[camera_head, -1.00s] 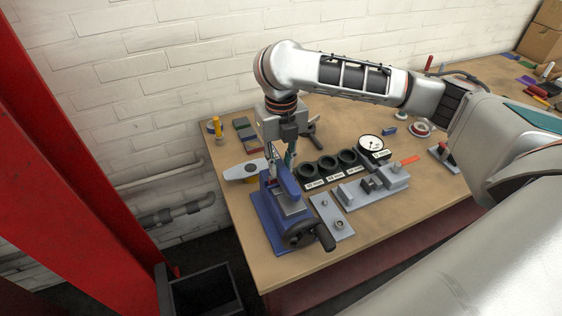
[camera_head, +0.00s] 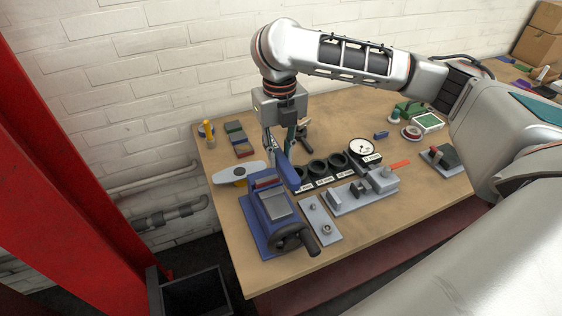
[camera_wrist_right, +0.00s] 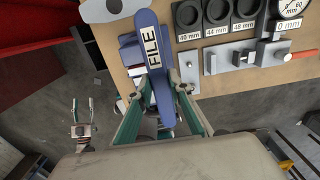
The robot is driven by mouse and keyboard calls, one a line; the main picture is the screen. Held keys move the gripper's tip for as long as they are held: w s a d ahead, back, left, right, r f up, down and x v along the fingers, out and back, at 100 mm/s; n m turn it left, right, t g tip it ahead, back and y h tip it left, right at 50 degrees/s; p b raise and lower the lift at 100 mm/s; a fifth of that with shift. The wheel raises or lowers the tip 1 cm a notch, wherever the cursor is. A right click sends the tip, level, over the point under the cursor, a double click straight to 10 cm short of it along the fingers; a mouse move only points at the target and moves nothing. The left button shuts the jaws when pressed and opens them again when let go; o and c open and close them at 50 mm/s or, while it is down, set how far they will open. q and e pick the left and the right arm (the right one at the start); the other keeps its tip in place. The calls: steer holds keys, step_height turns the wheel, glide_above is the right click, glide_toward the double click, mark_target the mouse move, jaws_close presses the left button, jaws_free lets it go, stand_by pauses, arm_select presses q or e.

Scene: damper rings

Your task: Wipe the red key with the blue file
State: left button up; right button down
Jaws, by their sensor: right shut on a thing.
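The blue file (camera_head: 287,170), marked FILE, is in my right gripper (camera_head: 279,150). The file (camera_wrist_right: 152,55) also shows in the right wrist view, between the green fingers of the right gripper (camera_wrist_right: 160,118), which is shut on it. It is held over the back of a blue vise (camera_head: 271,222). A small red piece, seemingly the red key (camera_head: 266,182), shows at the vise jaws just left of the file. Whether they touch I cannot tell. My left gripper (camera_wrist_right: 83,106) hangs away from the table at left in the right wrist view, its fingers apart.
Right of the vise are a grey plate (camera_head: 321,218), a grey fixture with an orange handle (camera_head: 362,190), black rings in a labelled row (camera_head: 318,170) and a dial gauge (camera_head: 363,150). Coloured blocks (camera_head: 238,138) lie behind left. A dark bin (camera_head: 195,292) stands below the table.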

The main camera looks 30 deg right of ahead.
steer(key=shift+w+d+r, duration=0.1)
steer(key=shift+r, duration=0.5)
steer(key=shift+w+d+r, duration=0.1)
steer(key=shift+r, duration=0.5)
steer(key=shift+s+r, duration=0.15)
steer(key=shift+r, duration=0.8)
